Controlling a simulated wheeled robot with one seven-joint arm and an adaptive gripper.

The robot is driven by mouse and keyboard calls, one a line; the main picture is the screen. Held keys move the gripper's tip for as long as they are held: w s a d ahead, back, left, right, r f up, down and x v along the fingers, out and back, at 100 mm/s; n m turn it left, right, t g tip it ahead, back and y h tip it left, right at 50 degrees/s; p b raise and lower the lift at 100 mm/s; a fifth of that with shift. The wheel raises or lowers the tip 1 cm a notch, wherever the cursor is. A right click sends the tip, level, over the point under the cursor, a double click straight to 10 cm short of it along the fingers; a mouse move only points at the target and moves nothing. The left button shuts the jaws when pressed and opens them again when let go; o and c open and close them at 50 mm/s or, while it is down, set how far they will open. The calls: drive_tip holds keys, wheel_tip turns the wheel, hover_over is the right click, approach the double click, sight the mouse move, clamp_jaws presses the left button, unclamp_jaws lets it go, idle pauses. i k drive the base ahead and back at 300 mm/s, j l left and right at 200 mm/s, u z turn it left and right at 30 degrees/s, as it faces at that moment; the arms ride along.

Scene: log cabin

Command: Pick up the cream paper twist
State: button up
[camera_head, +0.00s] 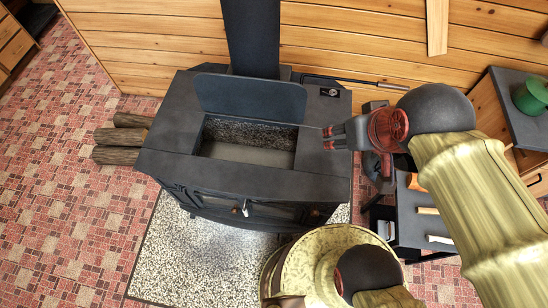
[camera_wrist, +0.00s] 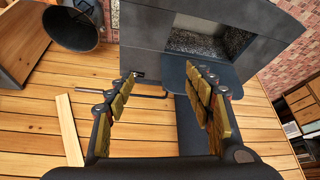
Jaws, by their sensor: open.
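I cannot make out the cream paper twist for certain. A small whitish piece (camera_head: 440,240) lies at the front of a low dark stand, partly beside my arm; it may be the twist, but it is too small to tell. My gripper (camera_head: 327,138) is over the right side of the black stove, beside its open top hatch, well up and left of the stand. In the wrist view my gripper (camera_wrist: 160,74) is open, with nothing between its fingers. The wrist view shows no paper twist.
The black stove (camera_head: 165,140) has its lid (camera_head: 250,97) raised against the flue pipe (camera_head: 250,35). The dark stand (camera_head: 408,228) also holds an orange item (camera_head: 415,182) and a tan stick (camera_head: 428,211). Logs (camera_head: 120,155) lie left. A green pot (camera_head: 533,95) stands on the right cabinet.

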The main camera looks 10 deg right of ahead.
sight(429, 239)
drive_tip(key=l+z, duration=0.2)
drive_tip(key=z, duration=2.3)
